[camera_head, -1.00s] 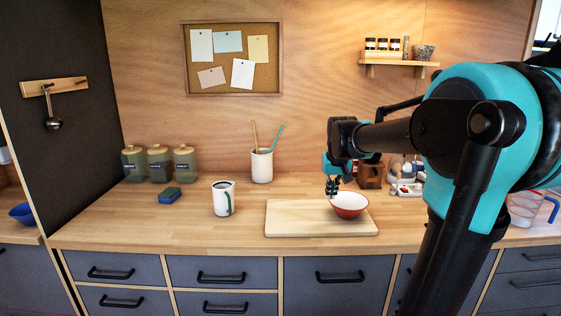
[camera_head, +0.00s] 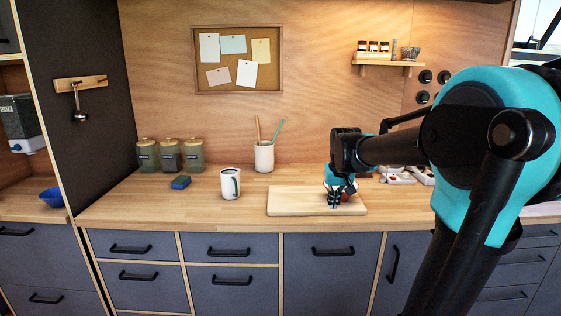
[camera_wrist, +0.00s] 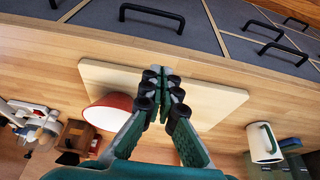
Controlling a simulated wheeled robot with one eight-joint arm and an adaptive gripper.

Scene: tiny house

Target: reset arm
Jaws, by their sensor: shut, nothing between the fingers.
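My gripper (camera_head: 335,197) is shut and empty, over the wooden cutting board (camera_head: 290,201) on the counter. In the wrist view, my gripper (camera_wrist: 163,85) has its fingertips together in front of the board (camera_wrist: 212,98). A red bowl with a white inside (camera_wrist: 108,112) stands on the board beside the fingers, outside them. In the head view the bowl is mostly hidden behind my gripper. I cannot tell whether the fingers touch the bowl.
A white mug (camera_head: 230,184), a blue and green sponge (camera_head: 181,182), several jars (camera_head: 170,155) and a utensil holder (camera_head: 264,157) stand on the counter (camera_head: 130,205) to the left. A wall shelf (camera_head: 388,62) hangs above. The counter front left of the board is clear.

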